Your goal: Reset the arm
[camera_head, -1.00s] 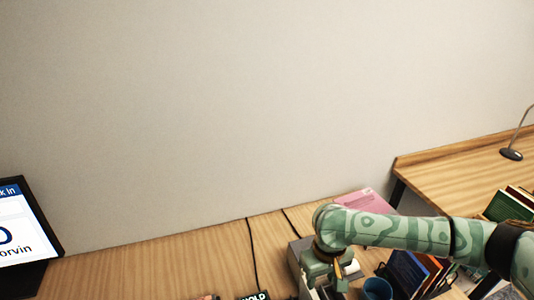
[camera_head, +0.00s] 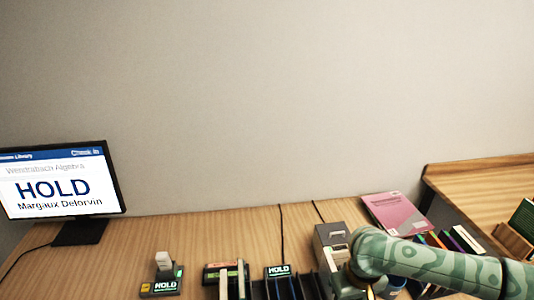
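My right arm comes in from the right along the bottom edge, a green patterned arm bent downward at its wrist. My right gripper (camera_head: 350,286) points down beside a grey box-shaped device (camera_head: 331,237) on the desk. Its fingertips are at or below the picture's lower edge, so I cannot tell whether it is open or shut, or whether it holds anything. My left arm and gripper are not in view.
A monitor (camera_head: 60,183) reading "HOLD Margaux Delorvin" stands at the left. Another desk (camera_head: 470,183) is at right.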

